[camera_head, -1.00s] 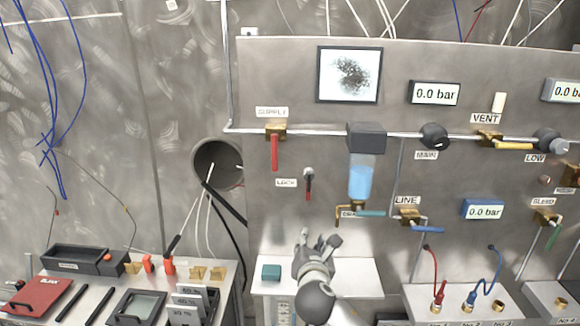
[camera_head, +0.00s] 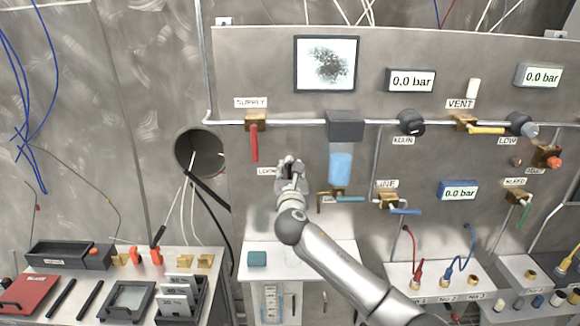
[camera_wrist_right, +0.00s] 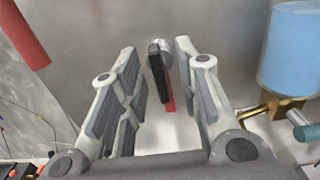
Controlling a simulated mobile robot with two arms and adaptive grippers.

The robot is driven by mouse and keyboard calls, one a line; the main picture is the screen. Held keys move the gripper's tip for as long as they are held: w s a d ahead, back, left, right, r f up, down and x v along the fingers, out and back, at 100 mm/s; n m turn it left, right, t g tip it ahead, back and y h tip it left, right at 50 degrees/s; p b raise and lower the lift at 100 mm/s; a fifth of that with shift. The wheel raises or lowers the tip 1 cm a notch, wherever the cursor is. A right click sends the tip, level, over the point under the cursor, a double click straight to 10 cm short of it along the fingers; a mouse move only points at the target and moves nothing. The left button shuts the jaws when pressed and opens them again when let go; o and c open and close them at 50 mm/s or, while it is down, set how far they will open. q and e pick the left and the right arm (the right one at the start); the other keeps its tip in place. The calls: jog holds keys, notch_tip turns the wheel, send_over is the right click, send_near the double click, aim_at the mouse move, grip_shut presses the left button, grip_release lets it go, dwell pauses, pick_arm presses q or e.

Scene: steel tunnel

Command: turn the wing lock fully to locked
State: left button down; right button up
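The wing lock (camera_wrist_right: 159,78) shows in the right wrist view as a dark lever with a red part below it, hanging down from a round grey pivot on the steel panel. In the head view my right gripper (camera_head: 290,164) covers it, just right of the partly hidden LOCK label (camera_head: 266,171). In the wrist view my right gripper (camera_wrist_right: 157,52) is open, with one finger on each side of the lever. Gaps show between the lever and both fingers. My left gripper is not in view.
The red SUPPLY handle (camera_head: 254,143) hangs to the upper left of the gripper. The blue-filled bowl (camera_head: 341,166) and its teal-handled drain valve (camera_head: 349,198) are close on the right. A white shelf (camera_head: 318,250) is below.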

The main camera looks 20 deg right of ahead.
jog(key=shift+x, duration=0.9)
jog(key=shift+c, duration=0.2)
grip_shut()
